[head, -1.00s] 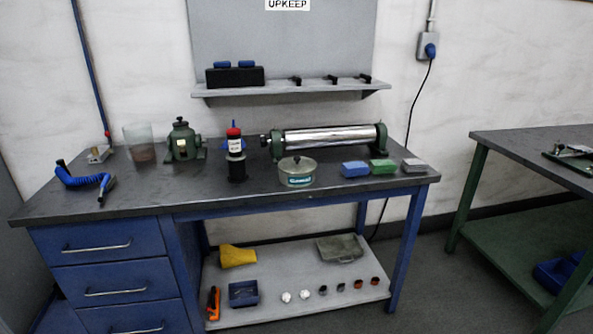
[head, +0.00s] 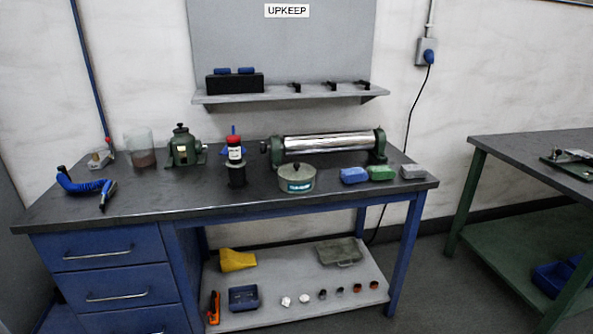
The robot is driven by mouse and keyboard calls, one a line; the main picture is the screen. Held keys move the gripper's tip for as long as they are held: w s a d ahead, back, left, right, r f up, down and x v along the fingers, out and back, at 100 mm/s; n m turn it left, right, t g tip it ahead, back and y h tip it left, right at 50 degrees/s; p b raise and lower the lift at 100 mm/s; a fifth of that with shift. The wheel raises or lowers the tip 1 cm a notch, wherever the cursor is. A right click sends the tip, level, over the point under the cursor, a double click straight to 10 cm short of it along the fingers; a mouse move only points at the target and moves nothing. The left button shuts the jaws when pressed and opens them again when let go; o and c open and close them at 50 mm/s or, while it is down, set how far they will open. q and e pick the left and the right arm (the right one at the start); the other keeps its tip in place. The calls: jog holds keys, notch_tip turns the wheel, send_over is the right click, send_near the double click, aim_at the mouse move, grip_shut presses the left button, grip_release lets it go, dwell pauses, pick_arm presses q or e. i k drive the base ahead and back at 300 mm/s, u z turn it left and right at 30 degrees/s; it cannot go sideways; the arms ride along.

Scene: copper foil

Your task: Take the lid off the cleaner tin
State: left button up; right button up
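The cleaner tin (head: 296,185) is a squat, round grey-green tin with a teal label. It stands upright near the middle of the dark bench top. Its lid (head: 297,168) sits on top and has a small dark knob. Neither of my grippers is in the head view.
On the bench (head: 120,205), a polished roller (head: 328,144) lies behind the tin. A red-capped bottle (head: 235,150) stands to its left, blue (head: 354,175), green (head: 381,173) and grey blocks (head: 412,171) to its right. The bench front before the tin is clear.

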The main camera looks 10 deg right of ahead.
aim_at(293, 172)
jog(key=z, duration=0.2)
jog(key=i, duration=1.75)
jog(key=u, duration=0.65)
